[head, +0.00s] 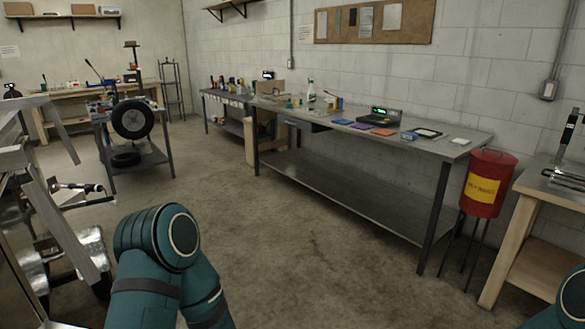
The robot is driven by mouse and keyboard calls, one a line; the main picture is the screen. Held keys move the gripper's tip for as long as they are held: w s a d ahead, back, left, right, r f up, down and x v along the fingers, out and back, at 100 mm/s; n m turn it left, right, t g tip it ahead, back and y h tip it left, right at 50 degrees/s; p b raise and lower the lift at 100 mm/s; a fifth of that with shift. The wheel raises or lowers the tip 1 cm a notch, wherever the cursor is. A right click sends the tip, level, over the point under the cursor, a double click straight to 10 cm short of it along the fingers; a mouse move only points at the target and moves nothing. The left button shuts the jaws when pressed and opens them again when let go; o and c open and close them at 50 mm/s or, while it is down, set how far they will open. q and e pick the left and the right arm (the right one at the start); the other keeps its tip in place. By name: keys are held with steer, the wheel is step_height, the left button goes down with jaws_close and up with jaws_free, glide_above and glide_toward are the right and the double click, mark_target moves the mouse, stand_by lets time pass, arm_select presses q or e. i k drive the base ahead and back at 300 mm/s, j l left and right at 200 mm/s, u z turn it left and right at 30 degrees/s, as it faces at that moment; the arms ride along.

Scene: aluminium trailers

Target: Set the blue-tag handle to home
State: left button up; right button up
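I cannot make out any handle with a blue tag in the head view. A lever with a black grip (90,188) shows at the left, beside an aluminium trailer frame (40,200); I see no blue tag on it. A teal link of my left arm fills the lower left, and a bit of my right arm shows at the lower right corner. Neither gripper is in view.
A long metal workbench (455,147) with small items stands along the right wall. A red bin (490,165) stands at its right end, beside a wooden bench (525,210). A cart with wheels (132,119) stands back left. The concrete floor (290,240) between is clear.

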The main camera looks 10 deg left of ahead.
mark_target(95, 202)
steer(key=i+u, duration=0.25)
steer(key=i, duration=0.45)
steer(key=i+l+u, duration=0.25)
steer(key=i, duration=0.5)
steer(key=i+j+u, duration=0.1)
steer(key=i+u, duration=1.05)
steer(key=i+j+z, duration=0.2)
steer(key=i+z, duration=0.3)
steer(key=z, duration=8.15)
